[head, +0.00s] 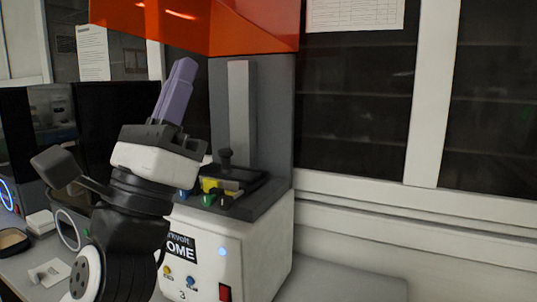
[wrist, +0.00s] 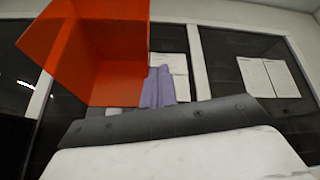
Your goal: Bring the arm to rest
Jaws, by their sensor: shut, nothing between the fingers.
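My gripper (head: 178,88) is raised in the left middle of the head view, with its purple fingers pointing up and slightly right. The fingers are closed together with nothing between them. In the wrist view my gripper (wrist: 157,86) shows its purple fingers shut, in front of papers on the glass. My arm rises from the bottom left in the head view, bent at the wrist, and stands in front of a white and grey machine (head: 258,245).
The machine has an orange hood (head: 250,25) above, also in the wrist view (wrist: 105,60). A yellow part (head: 210,185) sits on its platform. A bench (head: 340,285) with small items (head: 48,272) holds it. Dark windows line the back wall. Space right of the machine looks free.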

